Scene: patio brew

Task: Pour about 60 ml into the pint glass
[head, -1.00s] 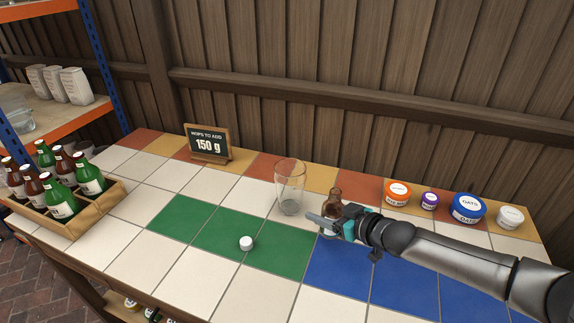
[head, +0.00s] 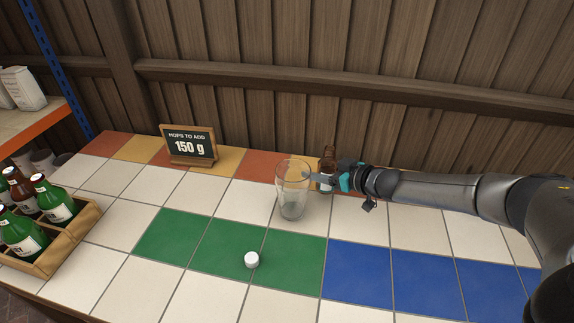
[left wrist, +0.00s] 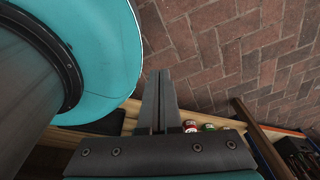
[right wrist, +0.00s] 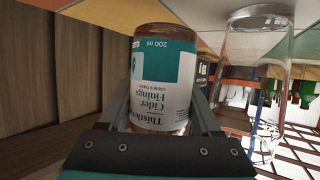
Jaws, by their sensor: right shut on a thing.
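The clear pint glass (head: 291,203) stands upright on the tiled counter and looks empty. My right gripper (head: 332,182) is shut on a small brown bottle (head: 328,157), just right of the glass and apparently raised above the counter. The bottle looks upright and its mouth shows no cap. In the right wrist view, the bottle's label (right wrist: 162,85) reads "Cider Finings" and "200 ml", upside down in the picture; the glass (right wrist: 255,75) is close beside it. In the left wrist view, my left gripper (left wrist: 160,75) has its fingers together, empty, over the brick floor.
A white cap (head: 252,260) lies on the green tiles in front of the glass. A sign (head: 189,145) reading "HOPS TO ADD 150 g" stands at the back. A wooden crate (head: 75,238) of bottles is at the left. The blue tiles (head: 360,272) are clear.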

